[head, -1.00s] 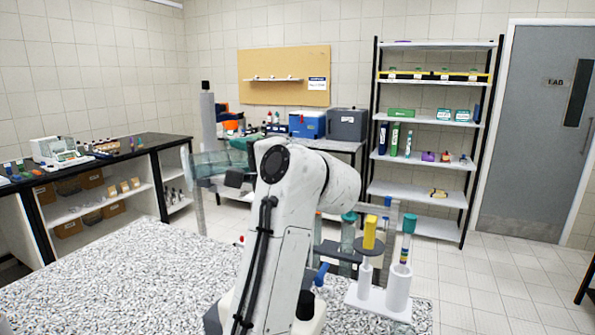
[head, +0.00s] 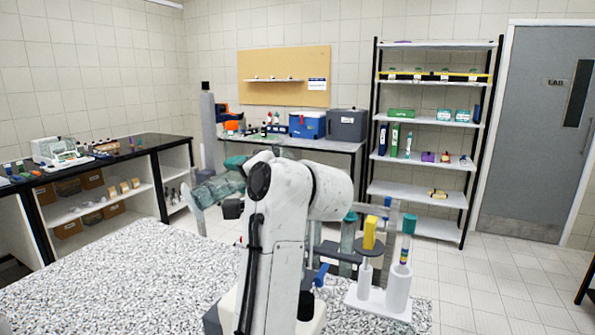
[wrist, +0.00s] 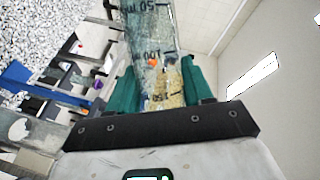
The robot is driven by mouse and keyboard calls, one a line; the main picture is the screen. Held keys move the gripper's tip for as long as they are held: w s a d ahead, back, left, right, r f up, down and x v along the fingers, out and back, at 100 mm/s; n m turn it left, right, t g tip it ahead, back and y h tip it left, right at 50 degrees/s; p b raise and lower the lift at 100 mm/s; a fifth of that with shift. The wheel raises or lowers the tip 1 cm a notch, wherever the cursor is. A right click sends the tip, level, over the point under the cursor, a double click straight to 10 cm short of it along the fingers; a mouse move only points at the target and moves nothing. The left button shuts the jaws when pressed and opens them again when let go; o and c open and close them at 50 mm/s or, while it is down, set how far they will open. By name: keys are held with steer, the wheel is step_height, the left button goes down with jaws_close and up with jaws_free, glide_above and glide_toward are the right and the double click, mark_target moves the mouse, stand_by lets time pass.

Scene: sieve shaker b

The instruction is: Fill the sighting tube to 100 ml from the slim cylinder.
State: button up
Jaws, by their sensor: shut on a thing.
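My gripper (wrist: 160,92) is shut on a clear graduated cylinder (wrist: 152,45), which looks like the slim cylinder. Its 50 and 100 marks show in the wrist view, with yellowish grains and an orange bit inside near the teal fingers. In the head view the held cylinder (head: 218,187) is tilted, left of my arm and above the speckled worktop. I cannot tell for certain which vessel is the sighting tube. A clear upright with a teal top (head: 349,235) stands right of my arm, partly hidden by it.
The speckled worktop (head: 120,270) is clear at left.

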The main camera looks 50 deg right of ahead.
steer(key=shift+d+f+n+g+p, duration=0.15)
steer(key=shift+f+n+p, duration=0.2)
steer(key=shift+f+n, duration=0.1)
steer(key=shift+d+f+n+g+p, duration=0.1)
steer(key=shift+f+n+g+p, duration=0.05)
steer(key=shift+f+n+p, duration=0.25)
steer(key=p, duration=0.1)
steer(key=n+g+h+p, duration=0.1)
steer(key=shift+s+d+n+p, duration=0.25)
steer(key=shift+d+p, duration=0.1)
steer(key=shift+d, duration=0.05)
step_height(320, 180, down, 5)
steer(key=n+g+h+p, duration=0.2)
steer(key=n+h+p, duration=0.15)
steer(key=n, duration=0.25)
steer(key=shift+w+a+r+p, duration=0.15)
steer(key=shift+r+p, duration=0.2)
steer(key=shift+r, duration=1.05)
steer(key=shift+a+r+p, duration=0.1)
steer(key=shift+r+p, duration=0.25)
steer(key=shift+r, duration=1.05)
